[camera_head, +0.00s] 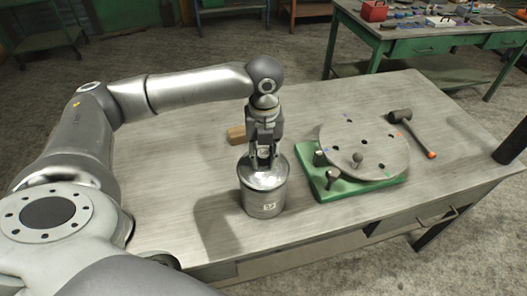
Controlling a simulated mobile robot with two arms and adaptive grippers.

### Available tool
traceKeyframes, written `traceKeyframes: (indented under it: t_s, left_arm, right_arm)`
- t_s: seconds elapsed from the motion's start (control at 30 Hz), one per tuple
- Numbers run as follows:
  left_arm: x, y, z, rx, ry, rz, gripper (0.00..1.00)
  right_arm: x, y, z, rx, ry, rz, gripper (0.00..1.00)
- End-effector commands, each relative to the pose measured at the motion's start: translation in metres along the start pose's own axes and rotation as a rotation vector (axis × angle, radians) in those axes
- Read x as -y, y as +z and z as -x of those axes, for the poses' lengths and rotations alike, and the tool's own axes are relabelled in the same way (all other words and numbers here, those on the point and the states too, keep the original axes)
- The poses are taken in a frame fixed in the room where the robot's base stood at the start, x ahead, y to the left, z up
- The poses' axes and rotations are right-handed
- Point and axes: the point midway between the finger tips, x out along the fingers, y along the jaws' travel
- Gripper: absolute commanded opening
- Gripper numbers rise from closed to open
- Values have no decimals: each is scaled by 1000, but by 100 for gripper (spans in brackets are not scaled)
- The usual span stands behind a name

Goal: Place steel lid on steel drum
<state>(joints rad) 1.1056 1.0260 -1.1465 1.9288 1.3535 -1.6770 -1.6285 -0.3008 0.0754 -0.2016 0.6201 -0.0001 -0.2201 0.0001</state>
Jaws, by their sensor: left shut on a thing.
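The steel drum (264,201) stands upright on the workbench, a small pale label on its front. The steel lid (261,174) is a shiny disc at the drum's top, level or nearly so. My left gripper (264,162) points straight down over the drum, its fingers shut on the middle of the lid, where they hide the grip point. The lid appears to touch the drum's rim, but I cannot tell whether it is fully seated. My right gripper is not in view.
On the workbench (180,150), a green fixture with a round grey plate (378,149) stands right of the drum. A mallet (412,132) lies farther right. A wooden block (237,135) is behind the drum. The bench's left part is mostly clear. A second green table (420,45) stands behind.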

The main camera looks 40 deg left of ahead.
Motion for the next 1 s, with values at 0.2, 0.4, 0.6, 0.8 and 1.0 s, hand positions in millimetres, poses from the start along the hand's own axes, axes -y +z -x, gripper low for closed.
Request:
traceKeyframes:
  t_s: [0.2, 0.4, 0.6, 0.8, 1.0]
  left_arm:
    - [0, 0, -6, -1, 0, 0, 0]
    - [0, 0, -7, -1, 0, -1, 39]
    - [0, 0, -6, -1, 0, 0, 48]
    - [0, 0, -6, -1, 0, 0, 48]
    - [1, 1, 12, 3, -4, 0, 48]
  right_arm:
    - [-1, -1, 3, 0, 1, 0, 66]
    - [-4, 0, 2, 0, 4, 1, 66]
    - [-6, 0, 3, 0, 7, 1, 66]
    - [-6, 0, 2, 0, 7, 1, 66]
    - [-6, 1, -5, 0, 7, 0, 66]
